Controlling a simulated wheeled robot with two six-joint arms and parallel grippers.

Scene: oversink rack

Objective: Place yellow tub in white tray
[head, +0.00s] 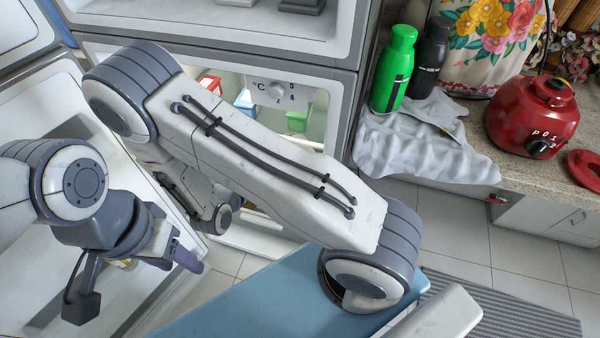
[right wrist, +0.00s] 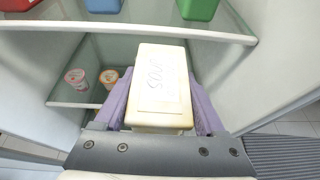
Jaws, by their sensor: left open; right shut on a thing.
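A pale yellow tub (right wrist: 162,82) with a lid is in the right wrist view. My right gripper (right wrist: 160,100) is shut on it, with a purple finger along each side, and holds it in front of the open fridge's shelves. In the head view my right arm hides this gripper and the tub. My left gripper (head: 176,258) is open at the lower left of the head view, beside the open fridge door, with nothing seen between its purple fingers. I cannot make out a white tray in either view.
A glass fridge shelf (right wrist: 150,31) holds red, blue and green containers; two small cups (right wrist: 76,78) stand on a lower shelf.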

